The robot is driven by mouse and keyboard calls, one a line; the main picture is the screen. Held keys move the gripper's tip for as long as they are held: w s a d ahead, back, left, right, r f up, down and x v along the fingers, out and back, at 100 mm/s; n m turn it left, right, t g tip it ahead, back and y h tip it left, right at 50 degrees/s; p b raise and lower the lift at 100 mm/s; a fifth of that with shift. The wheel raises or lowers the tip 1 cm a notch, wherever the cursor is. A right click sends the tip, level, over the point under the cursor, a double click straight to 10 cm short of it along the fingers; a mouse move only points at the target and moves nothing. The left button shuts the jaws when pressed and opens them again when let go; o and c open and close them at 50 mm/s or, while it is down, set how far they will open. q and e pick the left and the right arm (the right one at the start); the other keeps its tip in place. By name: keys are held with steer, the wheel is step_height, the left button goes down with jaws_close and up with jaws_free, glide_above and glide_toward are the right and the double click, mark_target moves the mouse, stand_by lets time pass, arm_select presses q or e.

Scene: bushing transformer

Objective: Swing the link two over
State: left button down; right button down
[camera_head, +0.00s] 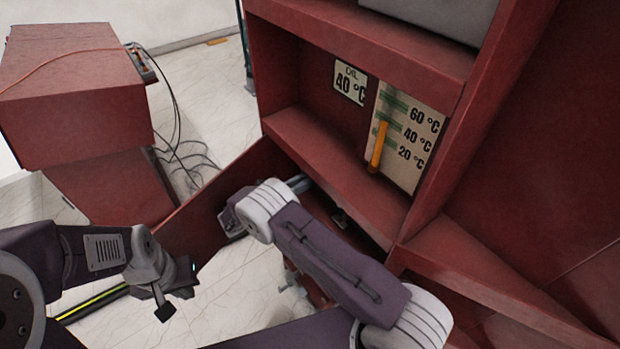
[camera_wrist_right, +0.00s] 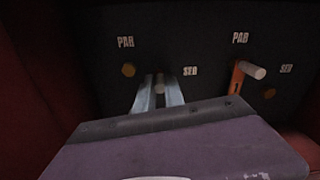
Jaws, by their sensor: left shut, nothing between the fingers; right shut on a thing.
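In the right wrist view a dark panel carries two positions, each labelled PAR and SER. On the right one an orange link (camera_wrist_right: 236,80) slants down from a pale round handle (camera_wrist_right: 255,70), with its upper end below PAR. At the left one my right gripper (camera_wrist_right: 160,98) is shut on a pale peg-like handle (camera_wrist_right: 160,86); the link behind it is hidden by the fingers. In the head view the right gripper is hidden at the red cabinet's lower opening. My left gripper (camera_head: 166,303) is shut and empty, over the floor at lower left, apart from the cabinet.
Brass studs (camera_wrist_right: 128,70) show on the panel. Red walls close in on both sides there. In the head view the red cabinet (camera_head: 335,170) has an oil gauge (camera_head: 405,135) above my right arm. A red box unit (camera_head: 75,95) with cables stands at left. Tiled floor lies between.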

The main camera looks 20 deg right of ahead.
steer(key=c, duration=1.4)
jaws_free()
steer(key=shift+c, duration=0.2)
